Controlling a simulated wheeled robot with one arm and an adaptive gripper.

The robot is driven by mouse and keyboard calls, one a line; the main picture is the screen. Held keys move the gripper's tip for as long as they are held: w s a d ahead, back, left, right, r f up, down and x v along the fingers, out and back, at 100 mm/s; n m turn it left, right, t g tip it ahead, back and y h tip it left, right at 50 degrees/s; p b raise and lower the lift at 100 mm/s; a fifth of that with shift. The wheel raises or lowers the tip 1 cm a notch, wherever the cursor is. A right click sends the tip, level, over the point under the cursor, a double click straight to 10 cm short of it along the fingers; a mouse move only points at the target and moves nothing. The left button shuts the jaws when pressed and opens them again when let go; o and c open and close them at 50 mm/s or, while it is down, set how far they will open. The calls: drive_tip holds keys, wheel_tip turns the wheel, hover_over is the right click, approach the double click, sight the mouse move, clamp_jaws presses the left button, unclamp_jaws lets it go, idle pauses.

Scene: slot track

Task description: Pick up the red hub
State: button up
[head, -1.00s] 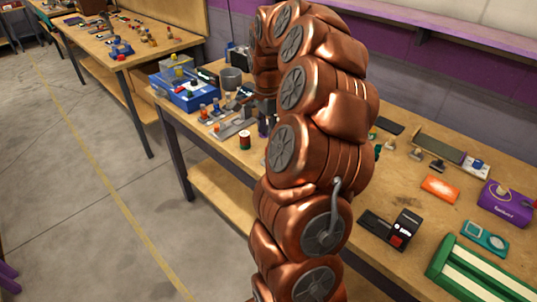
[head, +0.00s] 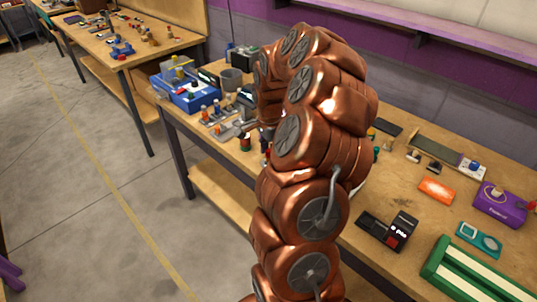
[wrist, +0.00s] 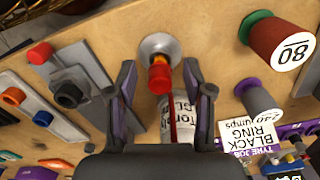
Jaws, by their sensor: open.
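In the wrist view, a small upright piece with a red and yellow-orange top (wrist: 159,76) on a round silver base stands between my fingertips; it may be the red hub, but I cannot tell for certain. My gripper (wrist: 159,74) is open, with one finger on each side of it and no clear contact. A white-labelled bottle or tube (wrist: 178,120) shows between the fingers, nearer the palm. Another small red cap (wrist: 40,53) sits on a grey piece to the left. In the head view my arm hides most of this area.
A red spool with a green top (wrist: 284,38) stands right of my gripper, a purple-topped one (wrist: 258,98) below it. Grey slotted blocks (wrist: 68,94) lie left.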

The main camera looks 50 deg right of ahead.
drive_tip(key=shift+c, duration=0.2)
clamp_jaws()
drive_tip(key=shift+r, duration=0.15)
